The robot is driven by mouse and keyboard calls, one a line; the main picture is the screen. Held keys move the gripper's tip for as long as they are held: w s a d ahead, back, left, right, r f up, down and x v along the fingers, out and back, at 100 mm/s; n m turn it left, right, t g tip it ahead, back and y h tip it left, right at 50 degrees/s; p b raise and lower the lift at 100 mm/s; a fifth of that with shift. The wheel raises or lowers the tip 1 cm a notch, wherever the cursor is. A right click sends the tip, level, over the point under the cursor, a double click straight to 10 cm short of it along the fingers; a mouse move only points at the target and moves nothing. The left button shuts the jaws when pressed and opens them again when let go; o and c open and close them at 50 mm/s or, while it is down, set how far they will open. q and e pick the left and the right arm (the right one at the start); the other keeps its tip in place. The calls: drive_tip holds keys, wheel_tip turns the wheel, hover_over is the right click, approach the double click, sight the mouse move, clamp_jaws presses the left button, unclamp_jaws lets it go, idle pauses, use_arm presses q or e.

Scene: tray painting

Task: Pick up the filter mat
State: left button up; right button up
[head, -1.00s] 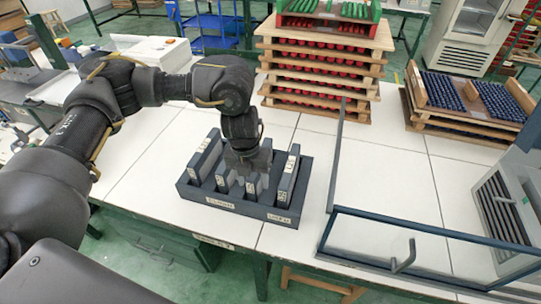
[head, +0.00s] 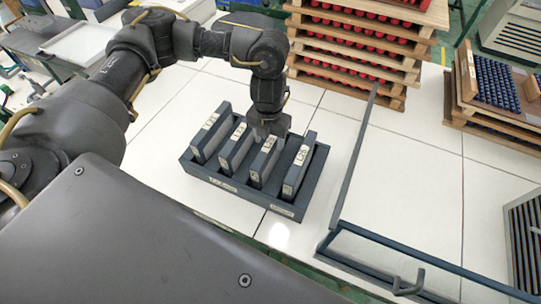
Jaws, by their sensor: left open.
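Several grey slabs with white labels, which look like the filter mats, stand on edge side by side in a dark tray (head: 238,192) on the white table. From left to right I see the first mat (head: 211,133), the second mat (head: 235,150), the third mat (head: 263,161) and the fourth mat (head: 299,165). The label writing is too small to read surely. My left gripper (head: 269,132) points down at the far upper end of the third mat and is open. Its fingertips are partly hidden, so I cannot tell whether they touch the mat. My right gripper is out of view.
A dark raised frame (head: 357,150) with a glass-like panel and a handle (head: 409,284) stands right of the tray. Stacked wooden trays (head: 405,62) with red pieces stand behind. Another stack with blue pieces (head: 500,92) is at right. White table is clear left of the tray.

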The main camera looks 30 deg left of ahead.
use_arm(q)
drive_tip(key=shift+f, duration=0.35)
drive_tip(key=shift+s+d+f+p, duration=0.1)
drive_tip(key=shift+s+f+p, duration=0.05)
drive_tip(key=shift+f+p, duration=0.3)
wheel_tip(320, 180, down, 4)
drive_tip(key=shift+f+p, duration=0.15)
drive_tip(key=shift+p, duration=0.45)
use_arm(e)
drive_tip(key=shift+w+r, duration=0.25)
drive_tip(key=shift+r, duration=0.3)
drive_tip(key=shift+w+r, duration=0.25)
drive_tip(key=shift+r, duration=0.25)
use_arm(q)
drive_tip(key=shift+d, duration=0.1)
drive_tip(key=shift+c, duration=0.2)
drive_tip(key=c, duration=0.9)
